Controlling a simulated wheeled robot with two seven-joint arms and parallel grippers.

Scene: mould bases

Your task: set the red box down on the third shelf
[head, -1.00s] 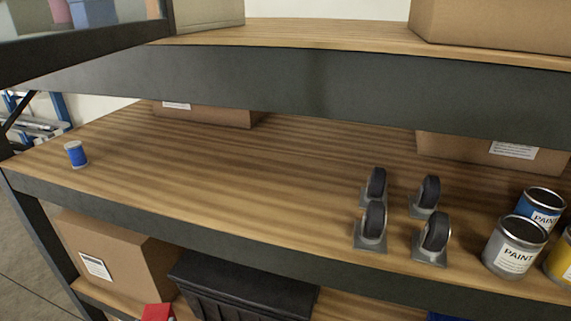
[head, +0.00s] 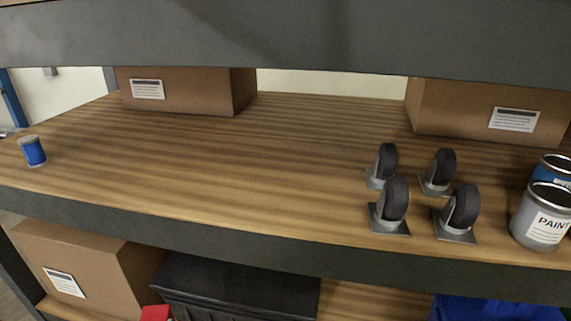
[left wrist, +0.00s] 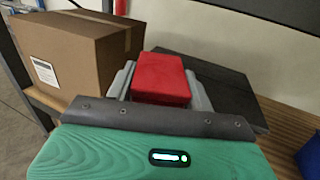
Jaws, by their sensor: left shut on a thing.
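The red box (left wrist: 160,78) is held between the grey fingers of my left gripper (left wrist: 160,88) in the left wrist view. In the head view only a red corner of it (head: 155,313) shows at the bottom edge, in front of the lower shelf and below the middle wooden shelf (head: 230,165). The left gripper itself is out of the head view. The frames do not show which shelf is the third. My right gripper is in neither view.
The middle shelf holds a blue can (head: 33,152), several casters (head: 393,205), paint cans (head: 542,215) and cardboard boxes (head: 185,90) at the back. Its left-centre is clear. Below are a carton (head: 90,270), a black crate (head: 235,285) and a blue bin (head: 490,308).

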